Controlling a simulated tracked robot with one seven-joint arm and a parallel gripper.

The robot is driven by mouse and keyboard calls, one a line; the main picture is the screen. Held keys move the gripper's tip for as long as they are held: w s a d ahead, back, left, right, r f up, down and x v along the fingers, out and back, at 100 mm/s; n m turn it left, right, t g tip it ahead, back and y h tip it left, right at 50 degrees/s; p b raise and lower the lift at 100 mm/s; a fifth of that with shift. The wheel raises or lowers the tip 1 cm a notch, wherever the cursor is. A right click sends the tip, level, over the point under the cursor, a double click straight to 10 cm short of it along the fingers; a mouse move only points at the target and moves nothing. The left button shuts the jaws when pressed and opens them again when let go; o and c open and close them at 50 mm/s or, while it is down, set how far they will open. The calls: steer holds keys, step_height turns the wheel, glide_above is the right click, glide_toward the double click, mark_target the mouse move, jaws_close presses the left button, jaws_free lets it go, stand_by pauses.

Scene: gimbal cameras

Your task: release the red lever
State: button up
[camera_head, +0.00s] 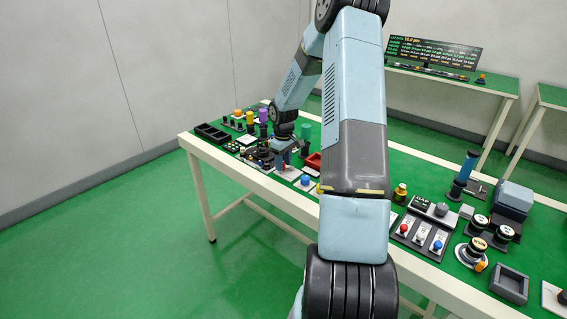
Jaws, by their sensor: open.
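My gripper (281,150) is small in the head view, pointing down over the green table's far left part. It is open, and its fingertips are close to a crowd of small dark fixtures. A white plate with a small red part (290,172) sits just in front of the gripper. I cannot tell whether this red part is the red lever, or whether the fingers touch anything. A dark panel with red, white and blue controls (421,236) sits right of my arm; its red control (405,228) is small. My arm hides the table's middle.
Orange and purple knobs stand behind left. A black tray (211,133) is at the left end. A blue-handled fixture (465,170) and grey box (514,199) stand right.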

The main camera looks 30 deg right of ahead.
step_height(320, 180, up, 14)
steer(key=shift+f, duration=0.25)
stand_by(0.6)
steer(key=s+a+r+m+t+h, duration=0.2)
steer(key=s+a+r, duration=1.15)
steer(key=r, duration=0.35)
steer(key=s+a+r+m+t+y, duration=0.1)
steer(key=s+a+r, duration=0.1)
steer(key=s, duration=0.8)
steer(key=s+a+r+m+t+y, duration=0.1)
steer(key=s+a, duration=0.4)
steer(key=s, duration=0.6)
steer(key=shift+s+a+r+m+t, duration=0.15)
steer(key=shift+a+r+m+t, duration=0.15)
steer(key=shift+t, duration=0.5)
